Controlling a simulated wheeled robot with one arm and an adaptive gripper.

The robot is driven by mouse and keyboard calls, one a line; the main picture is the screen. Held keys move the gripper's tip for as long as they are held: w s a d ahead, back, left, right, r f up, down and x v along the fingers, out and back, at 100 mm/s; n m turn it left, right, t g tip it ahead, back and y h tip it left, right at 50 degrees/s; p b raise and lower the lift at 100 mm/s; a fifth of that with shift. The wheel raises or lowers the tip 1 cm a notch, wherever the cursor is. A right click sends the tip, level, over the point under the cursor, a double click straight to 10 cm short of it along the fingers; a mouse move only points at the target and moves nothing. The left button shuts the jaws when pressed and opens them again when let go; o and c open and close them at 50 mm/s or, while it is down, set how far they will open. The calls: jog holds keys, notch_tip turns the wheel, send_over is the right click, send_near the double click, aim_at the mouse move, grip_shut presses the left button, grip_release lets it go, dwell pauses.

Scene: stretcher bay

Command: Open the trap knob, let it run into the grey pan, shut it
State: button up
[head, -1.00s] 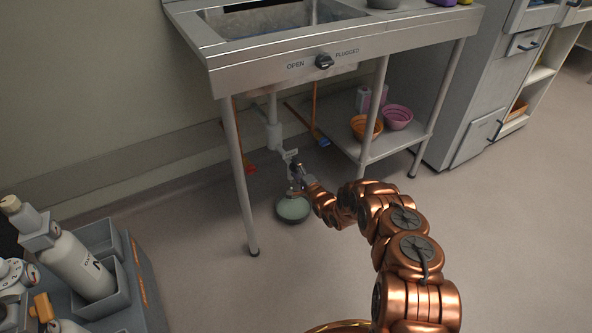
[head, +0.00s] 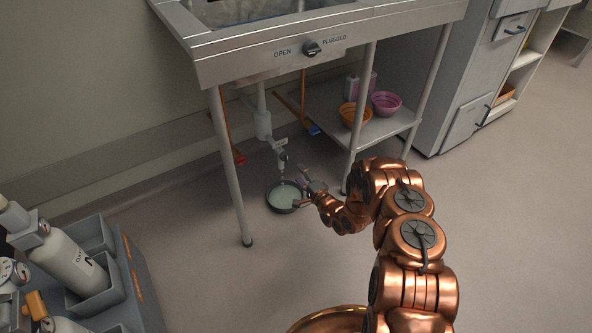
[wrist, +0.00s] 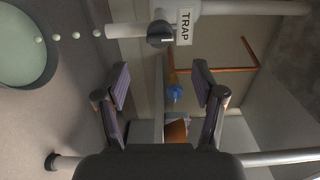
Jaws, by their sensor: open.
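The trap knob (wrist: 160,34) is a dark knob on the white drain pipe, beside a "TRAP" label (wrist: 184,27) in the wrist view. The trap (head: 281,156) hangs under the sink in the head view. Pale drops (wrist: 76,35) are strung between the pipe's outlet and the pan. The grey pan (head: 270,201) stands on the floor below and holds pale green liquid (head: 284,195); it also shows in the wrist view (wrist: 54,62). My gripper (wrist: 162,90) is open and empty, a little apart from the knob; in the head view it is right of the pan (head: 307,187).
The sink (head: 240,62) has a knob (head: 312,49) between "OPEN" and "PLUGGED". Its front leg (head: 231,170) stands left of the pan. A lower shelf (head: 375,132) holds an orange bowl (head: 354,116) and a pink bowl (head: 386,103). A bottle cart (head: 143,285) stands front left.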

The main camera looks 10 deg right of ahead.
jog(key=shift+v, duration=0.8)
